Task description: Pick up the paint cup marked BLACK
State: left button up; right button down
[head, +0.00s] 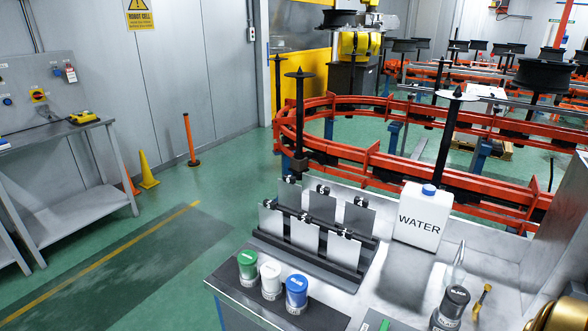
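A dark-lidded cup (452,306) stands upright at the lower right of the metal bench. The pale lettering on its lid is small but appears to read BLACK. A green-lidded cup (247,266), a white-lidded cup (270,280) and a blue-lidded cup (296,292) stand in a row on a dark mat at the bench's left front.
A white WATER jug (419,217) with a blue cap stands behind the dark cup. A small yellow-handled tool (482,300) lies to the cup's right. A rack of grey panels (304,235) stands left of the jug. Bare metal (405,275) lies between.

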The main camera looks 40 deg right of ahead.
aim_at(454, 301)
jog(key=z, duration=0.45)
jog(key=l+z, duration=0.1)
jog(key=z, duration=1.25)
jog(key=l+z, duration=0.1)
jog(key=z, duration=0.35)
jog(key=j+z, duration=0.15)
jog(key=z, duration=0.2)
jog(key=j+z, duration=0.15)
jog(key=z, duration=0.15)
jog(key=k+l, duration=0.05)
